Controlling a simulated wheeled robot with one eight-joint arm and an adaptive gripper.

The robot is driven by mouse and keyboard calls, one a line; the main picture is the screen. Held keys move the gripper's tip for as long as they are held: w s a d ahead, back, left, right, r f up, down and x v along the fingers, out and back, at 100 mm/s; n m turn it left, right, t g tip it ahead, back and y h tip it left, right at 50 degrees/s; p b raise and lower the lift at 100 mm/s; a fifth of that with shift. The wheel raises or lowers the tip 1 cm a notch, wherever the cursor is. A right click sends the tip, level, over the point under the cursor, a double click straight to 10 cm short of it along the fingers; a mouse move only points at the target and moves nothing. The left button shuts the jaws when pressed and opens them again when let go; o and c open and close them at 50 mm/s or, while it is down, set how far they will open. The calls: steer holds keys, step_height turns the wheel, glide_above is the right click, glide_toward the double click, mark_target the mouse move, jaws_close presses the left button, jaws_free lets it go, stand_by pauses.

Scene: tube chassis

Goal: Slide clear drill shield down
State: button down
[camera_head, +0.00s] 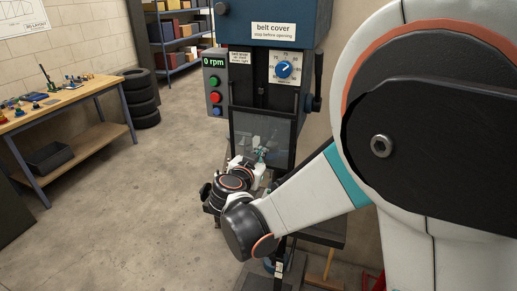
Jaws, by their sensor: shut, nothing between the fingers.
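The clear drill shield (282,133) is a dark-framed see-through panel on the front of the drill press (262,60), below its blue head. It stands upright in front of the drilling area. My arm reaches in from the right, and its wrist is just below and left of the shield. My gripper (262,153) is small in the picture, at the lower part of the shield. It is shut and empty. I cannot tell whether it touches the shield's lower edge or frame.
A control box (215,85) with a 0 rpm display and coloured buttons is left of the shield. A workbench (75,100) with small parts, stacked tires (140,98) and a shelf (180,35) stand farther back. The concrete floor at left is clear.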

step_height(320, 180, down, 13)
steer(key=b, duration=0.8)
steer(key=shift+r, duration=0.15)
